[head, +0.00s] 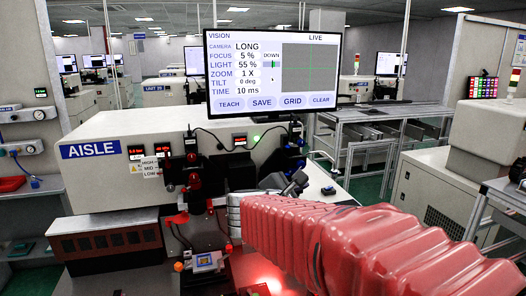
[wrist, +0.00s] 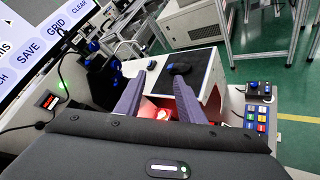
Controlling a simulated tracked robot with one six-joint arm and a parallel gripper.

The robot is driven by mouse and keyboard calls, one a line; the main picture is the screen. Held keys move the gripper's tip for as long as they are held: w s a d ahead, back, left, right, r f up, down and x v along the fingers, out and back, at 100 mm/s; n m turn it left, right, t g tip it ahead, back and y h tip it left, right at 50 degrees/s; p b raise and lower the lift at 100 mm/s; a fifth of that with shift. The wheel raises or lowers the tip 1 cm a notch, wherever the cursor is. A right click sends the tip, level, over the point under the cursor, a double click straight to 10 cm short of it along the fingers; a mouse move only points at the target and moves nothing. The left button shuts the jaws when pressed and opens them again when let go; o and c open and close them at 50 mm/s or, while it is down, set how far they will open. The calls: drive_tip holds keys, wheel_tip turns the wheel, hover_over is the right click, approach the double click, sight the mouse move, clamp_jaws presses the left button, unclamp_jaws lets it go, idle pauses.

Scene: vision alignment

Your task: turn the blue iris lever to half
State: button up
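Blue parts (head: 299,165) sit on the dark camera column at the right end of the bench, below the monitor. In the wrist view blue knobs (wrist: 93,46) show on dark fittings to the left of the fingers. I cannot tell which blue part is the iris lever, or its setting. No contact with the blue parts is visible.
The monitor (head: 270,75) stands above the bench and shows focus 5 %, light 55 %. A second column (head: 187,175) with red parts stands left. A button panel (wrist: 257,120) is at right.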

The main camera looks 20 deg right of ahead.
sight(287, 148)
drive_tip(key=w+a+r+n+t, duration=0.2)
drive_tip(key=w+a+n, duration=0.1)
drive_tip(key=w, duration=0.3)
drive_tip(key=w+a+r+n+t, duration=0.2)
drive_tip(key=w+a+n+t, duration=0.1)
drive_tip(key=w+n, duration=0.2)
drive_tip(key=shift+w+n, duration=0.3)
drive_tip(key=shift+w, duration=0.25)
drive_tip(key=x, duration=1.3)
drive_tip(key=shift+w+d, duration=0.25)
drive_tip(key=shift+d, duration=0.05)
